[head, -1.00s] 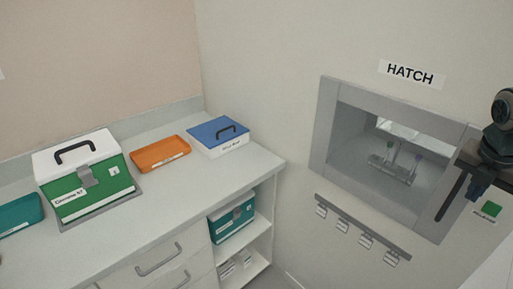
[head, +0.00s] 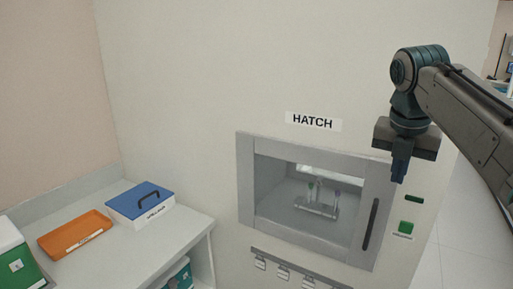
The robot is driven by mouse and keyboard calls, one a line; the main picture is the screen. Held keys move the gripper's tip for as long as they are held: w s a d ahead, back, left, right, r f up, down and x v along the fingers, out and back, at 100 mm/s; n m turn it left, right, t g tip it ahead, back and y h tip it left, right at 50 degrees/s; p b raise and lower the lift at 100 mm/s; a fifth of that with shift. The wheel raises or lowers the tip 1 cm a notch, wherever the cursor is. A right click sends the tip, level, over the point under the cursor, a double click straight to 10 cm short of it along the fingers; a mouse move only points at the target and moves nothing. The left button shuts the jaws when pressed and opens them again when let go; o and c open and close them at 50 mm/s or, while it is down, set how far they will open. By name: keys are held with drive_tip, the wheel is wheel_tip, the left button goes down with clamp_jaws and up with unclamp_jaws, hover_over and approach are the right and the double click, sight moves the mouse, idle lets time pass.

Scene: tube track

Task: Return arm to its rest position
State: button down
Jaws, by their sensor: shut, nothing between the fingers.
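My gripper (head: 400,172) is at the right of the head view, its fingers pointing down and shut with nothing between them. My arm reaches in from the right edge. The gripper stands in front of the wall, by the upper right corner of the hatch (head: 245,190). In the picture its fingers are above the green button (head: 406,227) and apart from it. Inside the hatch is a small rack (head: 318,208) with tubes, seen through the window.
A counter (head: 150,243) at lower left bears an orange tray (head: 75,235), a box with a blue lid (head: 140,203) and a green and white box (head: 14,262). A rail with several hooks or tags (head: 295,268) runs under the hatch. Open floor (head: 465,245) shows at the far right.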

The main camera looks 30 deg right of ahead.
drive_tip(key=w+a+f+m+t, duration=0.1)
drive_tip(key=w+a+f+m, duration=0.15)
drive_tip(key=a, duration=0.45)
drive_tip(key=w+a+f+m+y, duration=0.1)
drive_tip(key=w+a+f+m, duration=0.1)
drive_tip(key=w+a+m, duration=0.3)
drive_tip(key=w+a+f+m+t, duration=0.1)
drive_tip(key=w+a+f, duration=0.15)
drive_tip(key=a, duration=0.55)
drive_tip(key=s+a+f+m+y, duration=0.1)
drive_tip(key=a+f+m, duration=1.2)
drive_tip(key=a, duration=0.4)
drive_tip(key=shift+s+a+f+y, duration=0.15)
drive_tip(key=shift+s+f+y, duration=0.15)
drive_tip(key=shift+f, duration=0.6)
drive_tip(key=shift+m, duration=0.25)
